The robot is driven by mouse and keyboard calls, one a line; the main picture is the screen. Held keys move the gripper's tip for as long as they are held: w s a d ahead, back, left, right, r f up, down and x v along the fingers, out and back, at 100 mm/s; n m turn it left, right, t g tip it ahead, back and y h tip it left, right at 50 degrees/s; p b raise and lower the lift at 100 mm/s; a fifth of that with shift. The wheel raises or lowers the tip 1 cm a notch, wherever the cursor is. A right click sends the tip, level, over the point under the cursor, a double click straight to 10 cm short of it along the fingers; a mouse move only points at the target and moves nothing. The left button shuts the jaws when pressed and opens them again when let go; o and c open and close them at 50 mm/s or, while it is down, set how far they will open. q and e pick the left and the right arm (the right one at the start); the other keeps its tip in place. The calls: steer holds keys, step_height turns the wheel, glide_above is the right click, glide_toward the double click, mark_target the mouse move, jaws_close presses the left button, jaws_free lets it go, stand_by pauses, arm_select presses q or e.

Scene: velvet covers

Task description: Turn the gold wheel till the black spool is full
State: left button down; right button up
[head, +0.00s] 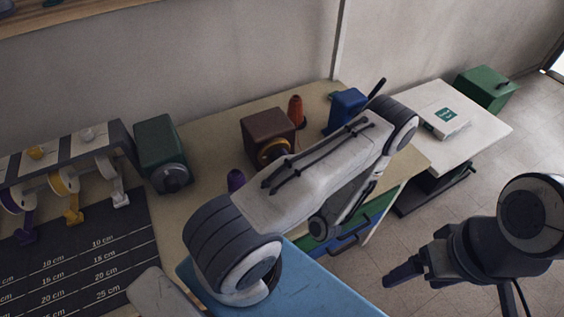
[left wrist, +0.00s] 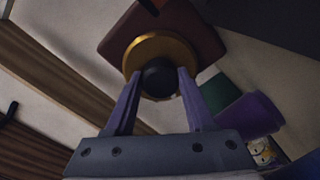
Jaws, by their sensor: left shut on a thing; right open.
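The gold wheel (head: 275,151) sits on the front of a brown box (head: 268,128) in the head view, partly behind my left arm. In the left wrist view the gold wheel (left wrist: 143,48) has a round black knob or hub (left wrist: 159,78) in front of it. My left gripper (left wrist: 159,76) is shut on this black part, one finger at each side. The left gripper's fingers are hidden in the head view. My right gripper (head: 405,267) is open and empty at the lower right, over the floor. I cannot tell which thing is the black spool.
A green box (head: 160,141) with a grey disc and a blue box (head: 347,108) flank the brown box. An orange cone (head: 296,107) and a purple cone (head: 236,180) stand nearby. A spool rack (head: 68,143) is at left. A white side table (head: 482,132) stands at right.

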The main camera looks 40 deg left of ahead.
arm_select(q)
steer(key=shift+f+m, duration=0.1)
steer(key=shift+m, duration=0.8)
steer(key=shift+c, duration=1.2)
jaws_free()
steer(key=b+v, duration=0.2)
steer(key=v, duration=0.7)
steer(key=shift+d, duration=0.15)
steer(key=shift+s+d, duration=0.3)
steer(key=shift+d, duration=0.25)
